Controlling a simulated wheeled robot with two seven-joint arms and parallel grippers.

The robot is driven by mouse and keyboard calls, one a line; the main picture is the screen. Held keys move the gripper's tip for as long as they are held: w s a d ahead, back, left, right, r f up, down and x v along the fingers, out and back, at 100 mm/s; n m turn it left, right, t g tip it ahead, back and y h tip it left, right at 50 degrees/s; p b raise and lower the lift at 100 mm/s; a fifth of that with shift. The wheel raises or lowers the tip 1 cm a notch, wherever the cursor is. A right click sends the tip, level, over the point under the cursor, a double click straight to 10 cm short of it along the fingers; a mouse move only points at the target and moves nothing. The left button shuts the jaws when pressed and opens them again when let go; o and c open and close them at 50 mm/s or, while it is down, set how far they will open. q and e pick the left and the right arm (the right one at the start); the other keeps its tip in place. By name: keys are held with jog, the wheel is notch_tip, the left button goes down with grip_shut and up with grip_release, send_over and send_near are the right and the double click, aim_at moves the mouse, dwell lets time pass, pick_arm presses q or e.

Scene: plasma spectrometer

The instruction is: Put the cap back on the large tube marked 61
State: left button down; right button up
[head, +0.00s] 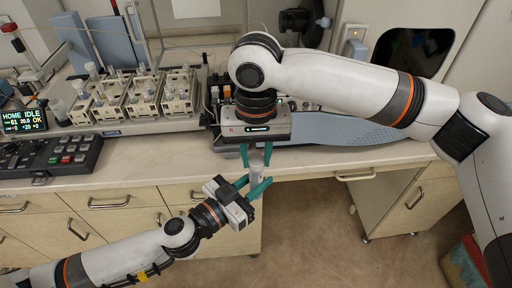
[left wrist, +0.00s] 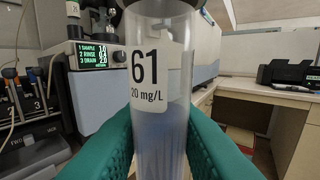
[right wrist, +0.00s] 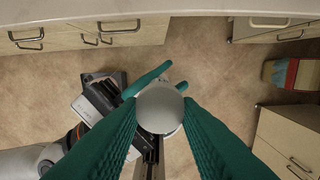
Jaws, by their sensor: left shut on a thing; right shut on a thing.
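The large clear tube (left wrist: 160,110), with a white label reading 61 and 20 mg/L, is upright in the left wrist view. My left gripper (head: 256,188) is shut around it, in front of the bench edge. The tube also shows in the head view (head: 257,170). My right gripper (head: 258,156) points down from above and is shut on the cap (right wrist: 160,108), a round grey disc in the right wrist view. The cap is over the tube's top, roughly in line with it. Whether it touches or sits on the rim is hidden.
Racks of small tubes (head: 140,95) stand on the bench at left, beside a display reading HOME IDLE (head: 24,119) and a dark control box (head: 50,155). Drawers (head: 110,203) lie below the bench edge. Open floor (head: 310,225) is under the grippers.

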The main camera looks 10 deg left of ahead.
jog(key=shift+f, duration=0.6)
dwell(0.5)
jog(key=m, duration=0.3)
jog(key=shift+m, duration=0.3)
jog(key=m, duration=0.4)
jog(key=shift+a, duration=0.1)
jog(key=m, duration=0.9)
jog(key=shift+w, duration=0.1)
jog(key=o, duration=0.9)
